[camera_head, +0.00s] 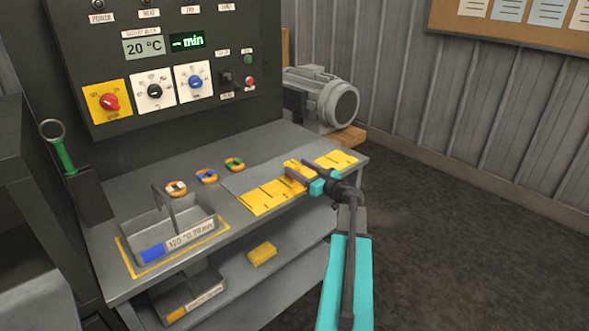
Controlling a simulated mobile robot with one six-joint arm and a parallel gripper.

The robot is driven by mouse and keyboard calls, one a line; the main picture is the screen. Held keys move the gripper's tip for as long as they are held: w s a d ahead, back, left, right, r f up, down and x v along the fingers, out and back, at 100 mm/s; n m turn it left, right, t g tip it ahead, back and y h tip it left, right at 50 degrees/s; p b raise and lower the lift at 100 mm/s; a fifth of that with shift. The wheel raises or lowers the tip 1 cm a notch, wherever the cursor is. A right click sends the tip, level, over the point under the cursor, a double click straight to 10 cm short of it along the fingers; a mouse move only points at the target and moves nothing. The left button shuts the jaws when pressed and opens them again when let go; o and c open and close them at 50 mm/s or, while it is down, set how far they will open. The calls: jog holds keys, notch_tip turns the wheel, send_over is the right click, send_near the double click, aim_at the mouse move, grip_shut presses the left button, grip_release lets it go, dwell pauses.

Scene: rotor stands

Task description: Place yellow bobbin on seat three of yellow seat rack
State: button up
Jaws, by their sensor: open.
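The yellow seat rack (265,196) lies as a long yellow strip with dark dividing lines along the right part of the bench top. My gripper (297,170) is over the middle of the rack, with its jaws open. A small yellow-orange patch shows at the jaws; I cannot tell whether it is the yellow bobbin or part of the rack. The gripper hides the middle seats. Three orange rings lie in a row left of the rack, with a white (176,188), a blue (206,176) and a green (234,163) mark.
A grey metal tray (183,248) with a label stands at the front left of the bench. A control panel (165,60) rises behind. A green-handled tool (65,155) stands at the left. A grey motor (325,97) sits behind the bench. A yellow block (262,253) lies on the lower shelf.

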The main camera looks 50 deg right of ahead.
jog(key=s, duration=1)
jog(key=shift+a+b, duration=0.4)
